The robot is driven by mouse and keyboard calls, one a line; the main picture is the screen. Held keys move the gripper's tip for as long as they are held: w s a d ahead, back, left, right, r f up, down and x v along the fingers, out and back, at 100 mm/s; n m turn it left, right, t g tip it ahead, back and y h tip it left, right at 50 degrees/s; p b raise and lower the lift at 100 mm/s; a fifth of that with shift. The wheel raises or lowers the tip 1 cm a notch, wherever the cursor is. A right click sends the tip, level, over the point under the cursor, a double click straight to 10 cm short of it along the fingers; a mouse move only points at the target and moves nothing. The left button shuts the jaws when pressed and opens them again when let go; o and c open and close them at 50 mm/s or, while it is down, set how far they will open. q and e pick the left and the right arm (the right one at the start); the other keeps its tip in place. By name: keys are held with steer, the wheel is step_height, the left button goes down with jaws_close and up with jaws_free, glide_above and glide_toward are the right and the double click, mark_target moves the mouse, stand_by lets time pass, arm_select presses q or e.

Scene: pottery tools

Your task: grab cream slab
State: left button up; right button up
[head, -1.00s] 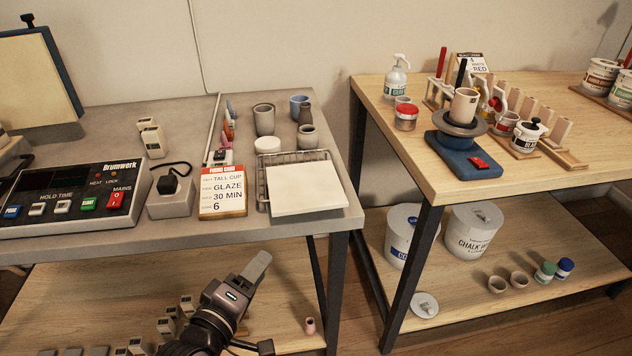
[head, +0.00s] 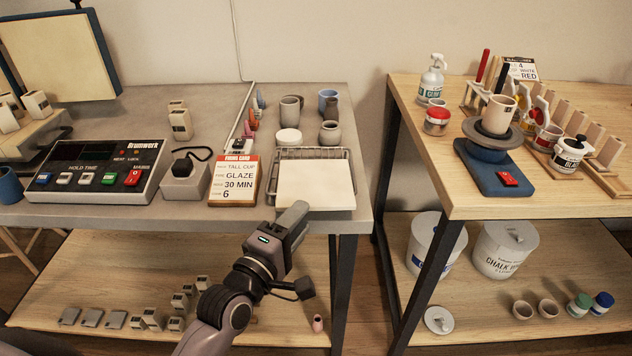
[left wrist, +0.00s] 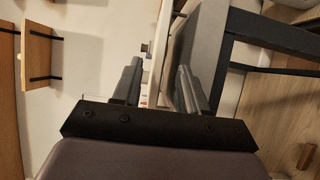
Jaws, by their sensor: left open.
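The cream slab (head: 316,184) is a flat square plate. It lies on a wire rack (head: 316,154) at the front right of the grey table in the head view. My left gripper (head: 295,212) is in front of the table edge, just below and left of the slab's near edge in the picture, and holds nothing. My right gripper is not in view.
A firing card (head: 234,180) stands left of the rack. A white round lid (head: 288,137) and several cups stand behind it. A control box (head: 97,172) is further left. A wooden table (head: 450,185) stands to the right, across a gap.

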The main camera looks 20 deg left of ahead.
mark_target(315, 183)
arm_select(q)
steer(key=shift+x, duration=2.6)
steer(key=shift+a+r, duration=0.1)
steer(key=shift+a, duration=0.05)
jaws_close()
steer(key=shift+r, duration=0.15)
